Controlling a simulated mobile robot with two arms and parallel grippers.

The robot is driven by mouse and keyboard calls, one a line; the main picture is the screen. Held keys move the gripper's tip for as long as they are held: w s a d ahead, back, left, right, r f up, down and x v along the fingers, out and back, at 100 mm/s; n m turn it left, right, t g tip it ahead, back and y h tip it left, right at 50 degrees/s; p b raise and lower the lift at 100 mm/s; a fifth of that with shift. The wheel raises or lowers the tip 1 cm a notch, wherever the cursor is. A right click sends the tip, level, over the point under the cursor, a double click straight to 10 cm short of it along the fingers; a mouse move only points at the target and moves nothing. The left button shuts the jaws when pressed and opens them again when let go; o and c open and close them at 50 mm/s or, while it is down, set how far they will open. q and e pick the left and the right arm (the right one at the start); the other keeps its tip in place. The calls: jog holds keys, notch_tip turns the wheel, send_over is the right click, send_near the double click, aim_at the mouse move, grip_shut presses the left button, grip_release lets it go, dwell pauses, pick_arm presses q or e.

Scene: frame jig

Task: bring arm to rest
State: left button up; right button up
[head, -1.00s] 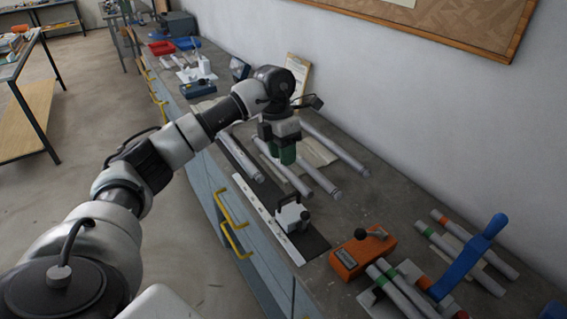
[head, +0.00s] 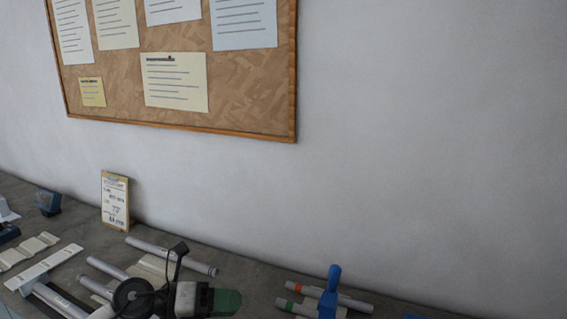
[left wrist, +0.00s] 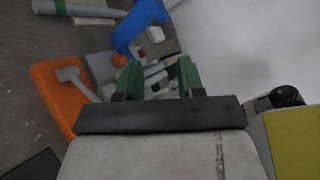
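My left gripper (head: 222,302), with green fingers, is at the bottom edge of the head view, over the workbench. In the left wrist view its two green fingers (left wrist: 158,80) stand apart, with no object clearly held between them. Beyond the fingers, the left wrist view shows a blue clamp (left wrist: 138,28), an orange block (left wrist: 52,88) and some tubes. In the head view my left gripper is left of the blue clamp (head: 331,285). My right gripper is in neither view.
Grey tubes (head: 172,256) lie on the bench beside my left arm. Banded tubes (head: 345,302) lie by the blue clamp. A clipboard (head: 115,203) leans against the wall (head: 420,150), under a cork board (head: 230,115). The bench's front edge is mostly out of view.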

pick_arm(q)
jog(key=s+a+f+n+t+y, duration=0.3)
jog(key=s+a+f+n+y, duration=0.15)
jog(key=n, duration=0.75)
jog(key=s+a+f+n+t+y, duration=0.2)
jog(key=s+a+f+n+y, duration=0.3)
jog(key=n, duration=0.6)
jog(key=s+a+f+n+t+y, duration=0.1)
jog(key=s+f+n+t+y, duration=0.2)
jog(key=n+y, duration=0.65)
jog(key=s+f+n+g+h, duration=0.5)
jog(key=s+g, duration=0.3)
jog(key=s, duration=0.7)
notch_tip(320, 180, down, 25)
jog(key=g+y, duration=0.1)
jog(key=s+a+f+g, duration=0.1)
jog(key=s+a+f, duration=0.1)
jog(key=s+f, duration=1.5)
jog(key=shift+f+g+b, duration=0.3)
jog(key=shift+f+b, duration=0.05)
jog(key=shift+f, duration=0.55)
